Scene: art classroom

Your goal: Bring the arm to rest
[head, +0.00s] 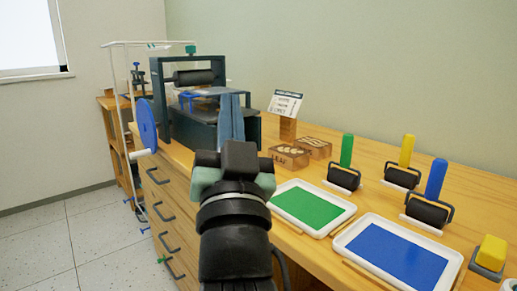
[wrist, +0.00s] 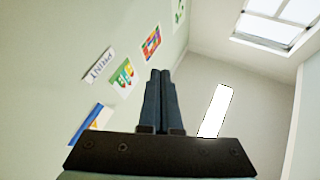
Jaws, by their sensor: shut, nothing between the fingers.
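My gripper (head: 231,97) is raised in the middle of the head view, over the front edge of the wooden cabinet. Its blue-grey fingers point up and stand together, with nothing between them. In the wrist view the gripper (wrist: 160,74) is also shut and empty. That view looks at the wall and ceiling. My forearm comes up from the bottom of the head view and hides part of the cabinet front and top.
A printing press (head: 185,125) with a blue wheel (head: 147,124) stands behind the gripper. Trays of green ink (head: 308,208) and blue ink (head: 397,256) lie to the right, with rollers (head: 429,210) behind. Open floor (head: 95,235) lies left.

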